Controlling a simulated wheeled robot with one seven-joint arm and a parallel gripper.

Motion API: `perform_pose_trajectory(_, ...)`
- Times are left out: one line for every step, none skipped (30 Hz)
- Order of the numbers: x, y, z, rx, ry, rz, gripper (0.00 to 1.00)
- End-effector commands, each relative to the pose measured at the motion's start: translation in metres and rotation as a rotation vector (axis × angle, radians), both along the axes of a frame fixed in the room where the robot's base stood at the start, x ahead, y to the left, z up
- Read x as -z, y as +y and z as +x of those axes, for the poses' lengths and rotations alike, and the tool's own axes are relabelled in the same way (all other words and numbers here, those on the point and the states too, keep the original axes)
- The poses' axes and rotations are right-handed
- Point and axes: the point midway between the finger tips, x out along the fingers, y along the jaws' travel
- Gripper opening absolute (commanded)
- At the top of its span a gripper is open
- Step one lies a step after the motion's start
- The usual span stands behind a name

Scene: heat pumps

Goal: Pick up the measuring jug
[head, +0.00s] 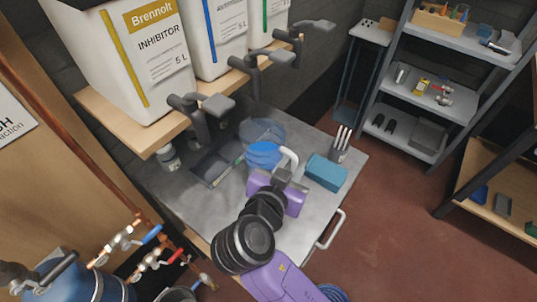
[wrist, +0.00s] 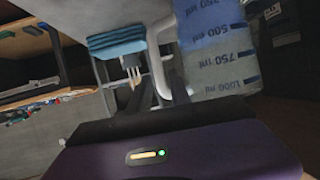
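A teal folded block (head: 326,172) lies right of my gripper, and a holder with pale prongs (head: 341,142) stands behind it. A shelf (head: 158,122) with white containers (head: 145,55) and taps overhangs the bench's back. Open floor lies right.

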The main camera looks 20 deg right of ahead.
Motion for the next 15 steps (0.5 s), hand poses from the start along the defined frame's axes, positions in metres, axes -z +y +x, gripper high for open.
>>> perform_pose_trajectory(0.002,-0.004,0.003,0.003,0.003,-0.001,0.24)
perform_pose_trajectory(0.003,-0.006,0.005,0.003,0.003,-0.001,0.24)
perform_pose_trajectory(0.006,-0.009,0.008,0.003,0.004,-0.001,0.24)
perform_pose_trajectory(0.009,-0.012,0.011,0.004,0.003,-0.001,0.24)
perform_pose_trajectory(0.011,-0.015,0.014,0.004,0.003,-0.001,0.24)
perform_pose_trajectory(0.014,-0.018,0.018,0.004,0.003,-0.002,0.24)
perform_pose_trajectory(0.016,-0.02,0.021,0.003,0.002,-0.002,0.24)
perform_pose_trajectory(0.018,-0.023,0.024,0.003,0.003,-0.001,0.24)
perform_pose_trajectory(0.02,-0.025,0.027,0.002,0.002,-0.001,0.24)
perform_pose_trajectory(0.021,-0.027,0.029,0.001,0.001,0.0,0.24)
perform_pose_trajectory(0.022,-0.028,0.03,0.001,0.001,0.0,0.24)
perform_pose_trajectory(0.023,-0.029,0.031,0.001,0.001,0.0,0.24)
perform_pose_trajectory(0.024,-0.03,0.032,0.001,0.001,0.0,0.24)
perform_pose_trajectory(0.024,-0.03,0.032,0.001,0.001,0.0,0.24)
perform_pose_trajectory(0.025,-0.03,0.033,0.0,0.001,0.001,0.24)
